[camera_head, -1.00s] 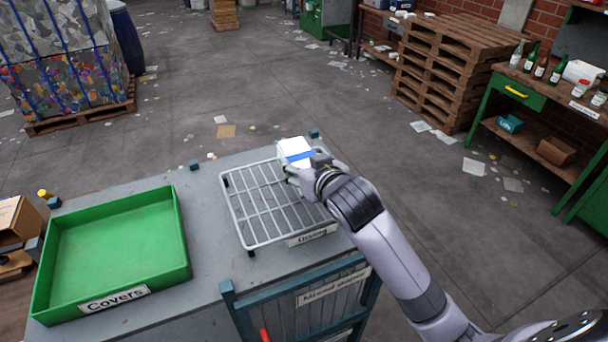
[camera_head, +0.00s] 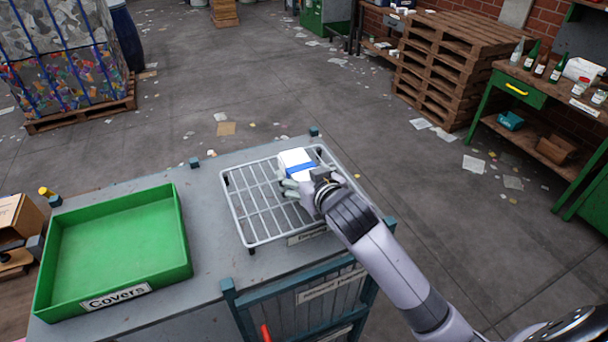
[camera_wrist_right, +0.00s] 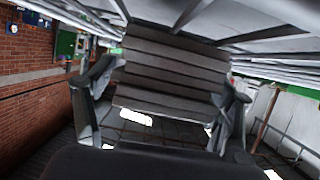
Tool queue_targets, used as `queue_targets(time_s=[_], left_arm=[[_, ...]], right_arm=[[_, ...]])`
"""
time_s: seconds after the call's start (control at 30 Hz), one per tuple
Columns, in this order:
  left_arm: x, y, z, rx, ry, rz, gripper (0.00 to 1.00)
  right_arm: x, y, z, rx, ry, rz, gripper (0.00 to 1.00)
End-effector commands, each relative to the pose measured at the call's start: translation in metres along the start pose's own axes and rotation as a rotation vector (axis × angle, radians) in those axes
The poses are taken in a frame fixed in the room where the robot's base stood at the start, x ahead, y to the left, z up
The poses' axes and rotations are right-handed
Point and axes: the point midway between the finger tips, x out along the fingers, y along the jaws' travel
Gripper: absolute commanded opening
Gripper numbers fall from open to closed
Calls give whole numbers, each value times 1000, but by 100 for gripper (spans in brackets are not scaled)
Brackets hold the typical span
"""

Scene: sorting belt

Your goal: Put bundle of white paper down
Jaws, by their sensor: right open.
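The bundle of white paper (camera_head: 294,158) with a blue band shows in the head view at the far right part of the wire drying rack (camera_head: 247,240). It appears to rest on the rack's bars. My right gripper (camera_head: 304,180) is open at the near side of the bundle, with its fingers close to it; I cannot tell whether they touch. The gripper hides the bundle's near side. In the right wrist view the two fingers (camera_wrist_right: 164,108) stand apart, with a grey layered surface between them that I cannot identify for sure. My left gripper is not in view.
A green tray (camera_head: 186,235) labelled "Covers" stands left of the rack on the grey table (camera_head: 208,285). A strip of bare tabletop separates them. A teal frame (camera_head: 300,285) is at the table's near edge. Wooden pallets (camera_head: 440,70) and a green workbench (camera_head: 490,105) stand farther off.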

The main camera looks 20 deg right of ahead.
Motion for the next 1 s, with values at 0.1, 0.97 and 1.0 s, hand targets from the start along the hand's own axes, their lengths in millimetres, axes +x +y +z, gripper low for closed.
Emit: queue_targets(time_s=[0.1,0.97,1.0], left_arm=[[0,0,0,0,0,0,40],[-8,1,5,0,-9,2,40],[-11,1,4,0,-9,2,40]], right_arm=[[0,0,0,0,0,0,76],[-109,0,-4,1,-5,0,76],[-112,0,-4,1,-4,1,76]])
